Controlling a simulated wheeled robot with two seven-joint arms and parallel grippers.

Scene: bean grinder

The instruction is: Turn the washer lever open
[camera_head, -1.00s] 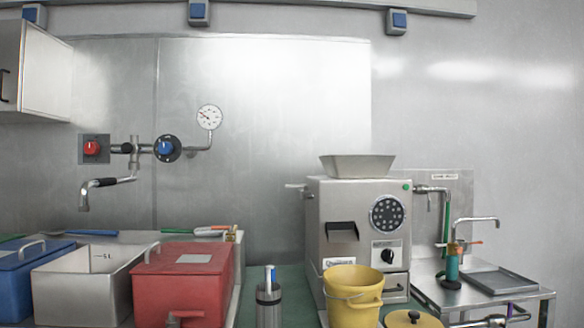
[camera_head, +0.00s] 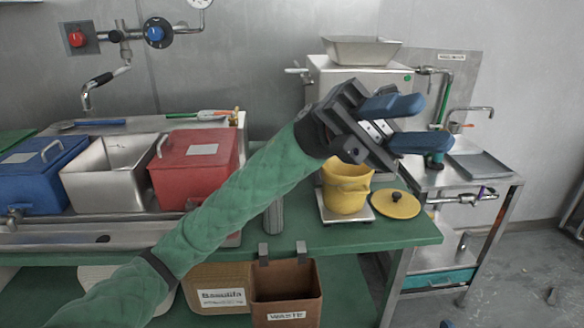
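My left gripper (camera_head: 437,121) reaches up from the lower left on its green-sleeved arm. Its two blue fingers are apart with nothing between them, and they point right, toward the washer stand. The washer stand (camera_head: 505,183) is on the right, with a label on its back panel. A small orange lever (camera_head: 463,126) shows by its tap, just beyond the fingertips in the picture; I cannot tell the gap in depth. I cannot tell which of these is the washer lever. My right gripper is not in view.
The grinder (camera_head: 345,78) stands behind my gripper, partly hidden by it. A yellow bucket (camera_head: 345,196) and yellow lid (camera_head: 396,204) are on the green table (camera_head: 400,236). A red box (camera_head: 195,160) and waste bin (camera_head: 286,290) are left. Floor at far right is mostly clear.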

